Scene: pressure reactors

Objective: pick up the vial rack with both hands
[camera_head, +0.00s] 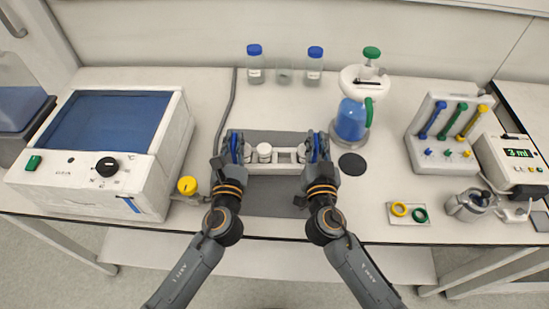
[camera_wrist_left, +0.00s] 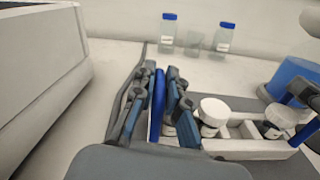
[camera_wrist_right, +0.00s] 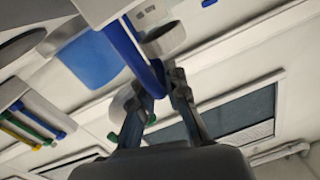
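The vial rack (camera_head: 276,168) is a white tray with blue end handles and white-capped vials, resting on the grey mat; it also shows in the left wrist view (camera_wrist_left: 245,150). My left gripper (camera_head: 234,150) is at its left end, with fingers on both sides of the upright blue handle (camera_wrist_left: 157,105) and apart. My right gripper (camera_head: 317,150) is at the right end; in the right wrist view its spread fingers straddle the other blue handle (camera_wrist_right: 146,60). Finger contact with either handle is hard to make out.
The grey mat (camera_head: 275,205) lies under the rack. A heating bath (camera_head: 110,140) stands left with a yellow knob (camera_head: 187,185) beside it. A blue-filled flask device (camera_head: 352,118) stands right of the rack. Blue-capped bottles (camera_head: 255,65) stand behind. A tube stand (camera_head: 450,130) is far right.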

